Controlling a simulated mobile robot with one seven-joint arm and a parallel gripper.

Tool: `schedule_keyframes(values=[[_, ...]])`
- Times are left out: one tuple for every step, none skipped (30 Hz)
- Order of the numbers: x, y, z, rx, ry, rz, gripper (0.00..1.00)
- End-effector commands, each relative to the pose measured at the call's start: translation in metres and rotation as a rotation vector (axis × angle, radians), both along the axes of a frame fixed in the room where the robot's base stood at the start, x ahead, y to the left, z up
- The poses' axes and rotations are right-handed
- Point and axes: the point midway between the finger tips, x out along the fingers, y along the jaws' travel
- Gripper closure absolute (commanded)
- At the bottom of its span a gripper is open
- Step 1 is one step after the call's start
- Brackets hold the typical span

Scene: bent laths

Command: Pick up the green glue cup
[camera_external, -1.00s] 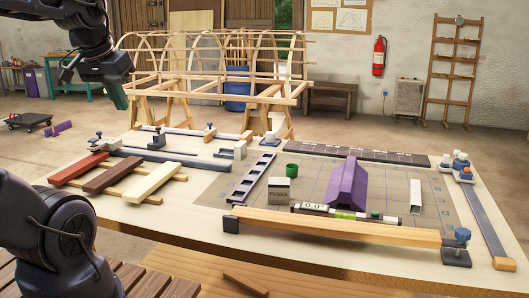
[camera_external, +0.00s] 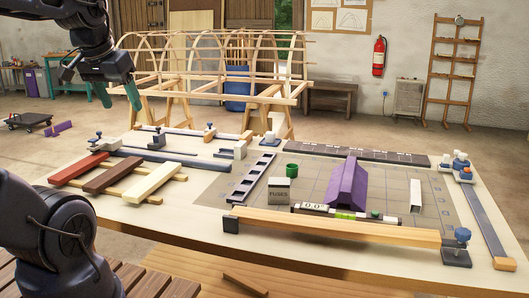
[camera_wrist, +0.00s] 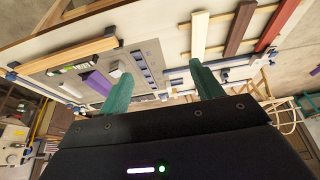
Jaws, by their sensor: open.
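I cannot make out the cup in the wrist view. My gripper (camera_external: 119,96) is open and empty, high above the far left part of the bench, well away from the cup. Its two green fingers stand apart in the wrist view (camera_wrist: 158,76).
A slotted dark strip (camera_external: 252,178) lies left of the cup. A long wooden lath (camera_external: 335,226) with end clamps spans the front. Red, brown and cream bars (camera_external: 153,182) lie at left. An arched wooden frame (camera_external: 210,65) stands behind the bench.

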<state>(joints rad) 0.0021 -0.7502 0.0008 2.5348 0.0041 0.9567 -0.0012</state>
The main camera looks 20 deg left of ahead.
Motion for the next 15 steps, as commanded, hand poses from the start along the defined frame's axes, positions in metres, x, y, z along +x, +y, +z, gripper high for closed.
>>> schedule_keyframes(values=[[0.004, 0.0, 0.0, 0.008, 0.003, -0.003, 0.34], [0.007, -0.001, 0.001, 0.015, 0.005, -0.007, 0.34], [0.012, -0.001, 0.001, 0.027, 0.009, -0.012, 0.34], [0.017, -0.002, 0.001, 0.038, 0.011, -0.019, 0.34], [0.023, -0.003, 0.001, 0.05, 0.015, -0.026, 0.34], [0.031, -0.005, 0.001, 0.066, 0.021, -0.036, 0.34], [0.038, -0.006, 0.001, 0.08, 0.026, -0.046, 0.34], [0.045, -0.007, 0.001, 0.096, 0.029, -0.056, 0.34], [0.055, -0.009, 0.001, 0.113, 0.034, -0.07, 0.34], [0.062, -0.01, 0.0, 0.126, 0.039, -0.081, 0.34], [0.07, -0.012, 0.0, 0.138, 0.043, -0.093, 0.34], [0.08, -0.014, -0.002, 0.156, 0.048, -0.11, 0.34], [0.087, -0.016, -0.003, 0.167, 0.052, -0.12, 0.34], [0.094, -0.018, -0.004, 0.178, 0.056, -0.133, 0.34], [0.104, -0.02, -0.006, 0.192, 0.062, -0.15, 0.34]])
